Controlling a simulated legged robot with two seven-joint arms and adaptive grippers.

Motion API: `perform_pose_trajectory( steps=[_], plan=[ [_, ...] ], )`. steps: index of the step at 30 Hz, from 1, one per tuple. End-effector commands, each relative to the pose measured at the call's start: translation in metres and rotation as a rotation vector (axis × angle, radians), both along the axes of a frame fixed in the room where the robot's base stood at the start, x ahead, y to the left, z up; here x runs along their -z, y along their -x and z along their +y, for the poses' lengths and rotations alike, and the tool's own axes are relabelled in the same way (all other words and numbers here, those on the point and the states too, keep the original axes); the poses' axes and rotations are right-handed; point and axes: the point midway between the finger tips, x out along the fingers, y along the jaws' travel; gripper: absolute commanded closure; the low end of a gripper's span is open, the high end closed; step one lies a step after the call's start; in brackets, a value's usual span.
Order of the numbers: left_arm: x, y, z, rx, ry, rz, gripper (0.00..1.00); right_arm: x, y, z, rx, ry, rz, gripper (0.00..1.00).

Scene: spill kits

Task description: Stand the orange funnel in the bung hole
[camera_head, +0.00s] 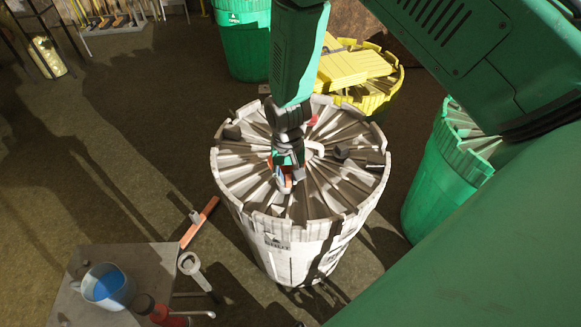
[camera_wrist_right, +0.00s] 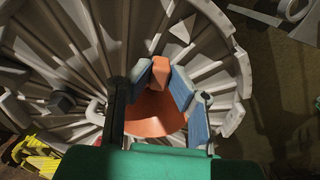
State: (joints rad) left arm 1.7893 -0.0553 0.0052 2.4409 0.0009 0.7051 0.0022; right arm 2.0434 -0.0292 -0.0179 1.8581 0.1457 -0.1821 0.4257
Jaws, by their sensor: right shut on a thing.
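My right gripper (camera_head: 288,178) is over the ribbed lid of the white drum (camera_head: 290,240), near the lid's middle. In the right wrist view its blue-grey fingers (camera_wrist_right: 172,92) are shut on the orange funnel (camera_wrist_right: 155,115). The funnel's wide mouth faces the wrist camera, and the lid lies beyond it. In the head view only a little orange shows at the fingers. The funnel's spout and the bung hole are hidden, so I cannot tell whether the spout is in the hole. My left gripper is not in view.
An orange bar (camera_head: 199,222) lies left of the drum. Green drums (camera_head: 245,45) and a yellow drum (camera_head: 375,95) stand behind and to the right. Dark blocks (camera_head: 342,152) sit on the lid.

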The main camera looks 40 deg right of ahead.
Motion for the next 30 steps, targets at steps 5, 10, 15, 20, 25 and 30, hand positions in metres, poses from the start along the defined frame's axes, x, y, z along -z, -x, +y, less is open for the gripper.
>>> perform_pose_trajectory(
  steps=[5, 10, 15, 20, 25, 30],
  plan=[
    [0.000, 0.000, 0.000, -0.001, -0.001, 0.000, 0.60, 0.000, 0.000, -0.002, 0.000, -0.003, -0.001, 1.00],
    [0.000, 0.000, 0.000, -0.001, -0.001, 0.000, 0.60, 0.001, 0.000, -0.005, 0.001, -0.007, -0.001, 1.00],
    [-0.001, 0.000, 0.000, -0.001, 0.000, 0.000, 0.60, 0.002, 0.000, -0.008, 0.002, -0.009, 0.001, 1.00],
    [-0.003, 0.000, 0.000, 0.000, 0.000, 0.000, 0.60, 0.000, 0.000, -0.009, 0.001, -0.008, 0.000, 1.00],
    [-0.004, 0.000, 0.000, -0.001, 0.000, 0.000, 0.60, 0.000, 0.000, -0.009, 0.001, -0.007, -0.001, 1.00],
    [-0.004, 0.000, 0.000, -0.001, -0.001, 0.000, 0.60, 0.001, 0.000, -0.010, 0.000, -0.008, 0.000, 1.00]
  ],
)
